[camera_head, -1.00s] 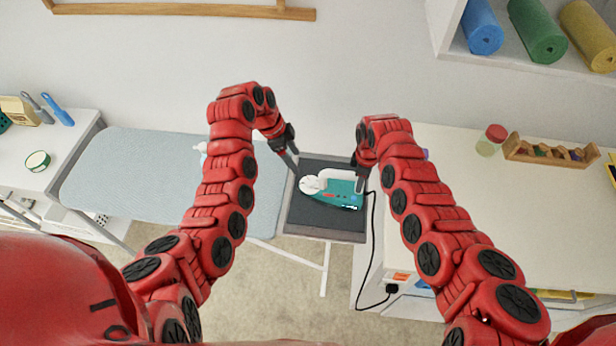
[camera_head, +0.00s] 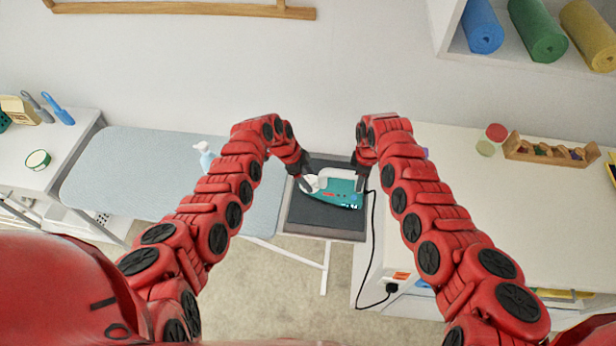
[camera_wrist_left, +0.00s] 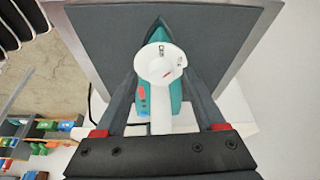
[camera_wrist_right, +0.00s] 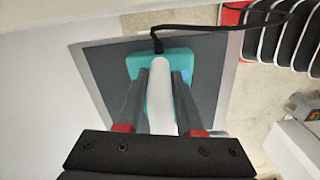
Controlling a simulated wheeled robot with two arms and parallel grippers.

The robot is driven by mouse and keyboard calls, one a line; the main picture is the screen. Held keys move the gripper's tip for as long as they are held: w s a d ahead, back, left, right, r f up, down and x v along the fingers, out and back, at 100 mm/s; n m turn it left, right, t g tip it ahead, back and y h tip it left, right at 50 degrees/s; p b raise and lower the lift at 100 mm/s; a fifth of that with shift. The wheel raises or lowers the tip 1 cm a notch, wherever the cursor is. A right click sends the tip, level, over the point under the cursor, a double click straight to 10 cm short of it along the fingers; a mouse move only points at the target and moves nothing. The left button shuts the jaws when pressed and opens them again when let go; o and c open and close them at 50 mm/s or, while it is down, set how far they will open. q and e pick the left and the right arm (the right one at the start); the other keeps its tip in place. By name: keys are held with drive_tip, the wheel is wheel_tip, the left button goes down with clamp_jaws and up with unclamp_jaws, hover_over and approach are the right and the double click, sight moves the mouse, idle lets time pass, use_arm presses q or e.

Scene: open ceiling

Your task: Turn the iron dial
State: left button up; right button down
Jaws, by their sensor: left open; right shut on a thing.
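The teal iron (camera_head: 342,194) rests on the dark pad (camera_head: 318,218) at the right end of the ironing board. Its white round dial (camera_head: 311,184) faces up at the left end of the handle, and shows in the left wrist view (camera_wrist_left: 160,64) with dark marks and a small red mark. My left gripper (camera_head: 304,185) is open, its fingers on either side of the dial with gaps between. My right gripper (camera_wrist_right: 160,84) is shut on the iron's white handle (camera_wrist_right: 160,95) near the cord end.
A black cord (camera_head: 372,240) runs from the iron down to a plug on the counter's (camera_head: 470,210) front. A spray bottle (camera_head: 204,156) stands on the ironing board (camera_head: 125,180) to the left. A wall is close behind.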

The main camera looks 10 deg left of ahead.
use_arm(q)
drive_tip(key=shift+f, duration=0.15)
clamp_jaws()
idle(0.4)
drive_tip(key=shift+d+n, duration=0.1)
drive_tip(key=shift+n, duration=0.2)
drive_tip(key=n+t, duration=0.1)
drive_tip(key=n, duration=0.2)
drive_tip(key=shift+s, duration=0.15)
drive_tip(key=shift+n+t+y, duration=0.7)
drive_tip(key=shift+n+t, duration=0.1)
drive_tip(key=shift+n, duration=1.2)
